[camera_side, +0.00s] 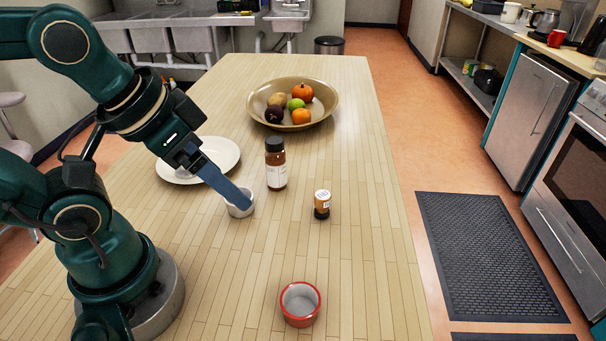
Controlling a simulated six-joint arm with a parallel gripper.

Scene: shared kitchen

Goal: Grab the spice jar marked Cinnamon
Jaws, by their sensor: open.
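Two jars stand on the wooden table, and I cannot read the label on either. The taller brown jar (276,170) has a black cap and a white label. The small jar (322,205) has an orange-brown body, a pale top and a dark lower end; it stands to the right and nearer the camera. My gripper (243,204) is open and points down to the right, left of both jars and apart from them. Its tip overlaps a small grey cup (236,212); I cannot tell whether it is inside, touching or in front of it.
A red ramekin (300,318) stands near the front. A white plate (225,150) lies behind my gripper, partly hidden by my arm. A wide bowl (330,108) of fruit stands farther back. The table (375,245) is clear to the right of the small jar.

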